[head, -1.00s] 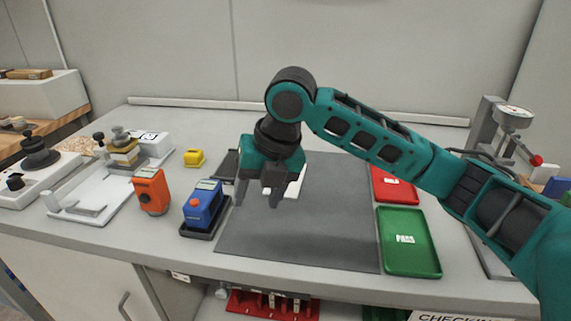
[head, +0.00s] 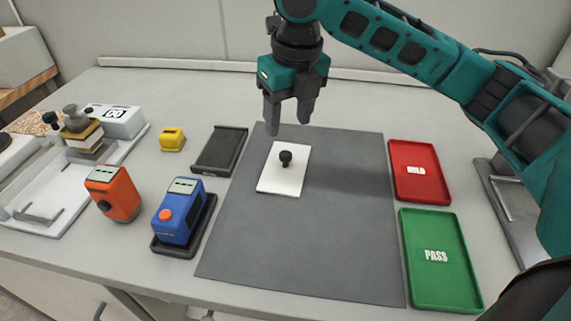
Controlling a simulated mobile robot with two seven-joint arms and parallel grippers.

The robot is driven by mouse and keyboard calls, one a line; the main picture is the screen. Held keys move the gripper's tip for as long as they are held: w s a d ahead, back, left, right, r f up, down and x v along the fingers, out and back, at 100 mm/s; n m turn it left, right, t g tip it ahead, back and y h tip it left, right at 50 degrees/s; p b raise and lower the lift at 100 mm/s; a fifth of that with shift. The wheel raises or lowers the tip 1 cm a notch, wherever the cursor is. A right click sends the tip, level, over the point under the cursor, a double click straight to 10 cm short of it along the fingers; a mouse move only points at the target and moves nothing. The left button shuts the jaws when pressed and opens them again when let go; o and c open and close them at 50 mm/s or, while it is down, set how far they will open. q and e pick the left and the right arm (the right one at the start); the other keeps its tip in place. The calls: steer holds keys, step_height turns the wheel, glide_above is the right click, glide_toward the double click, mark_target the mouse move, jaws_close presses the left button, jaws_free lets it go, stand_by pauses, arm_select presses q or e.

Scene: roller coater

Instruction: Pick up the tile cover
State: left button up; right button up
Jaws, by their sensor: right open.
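The tile cover, a white rectangular plate (head: 278,181) with a round black knob (head: 286,157) on top, lies flat on the dark grey mat (head: 310,245). My right gripper (head: 289,116) is open and empty, with its fingers pointing down. In the head view its fingertips show just behind the plate and the knob, apart from both. The plate and knob are fully visible. My left gripper is out of view.
A red tray (head: 419,181) and a green PASS tray (head: 440,270) stand right of the mat. Left are a blue device (head: 182,222), an orange device (head: 112,193), a black tray (head: 220,150) and a yellow block (head: 172,139). The front of the mat is clear.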

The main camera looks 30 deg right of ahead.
mark_target(286, 154)
steer(key=f, duration=0.3)
steer(key=shift+w+f, duration=0.2)
steer(key=shift+w, duration=0.1)
steer(key=shift+w+d+f+b, duration=0.15)
steer(key=shift+f+b, duration=0.65)
steer(key=shift+f, duration=1.9)
steer(key=shift+c, duration=0.4)
jaws_close()
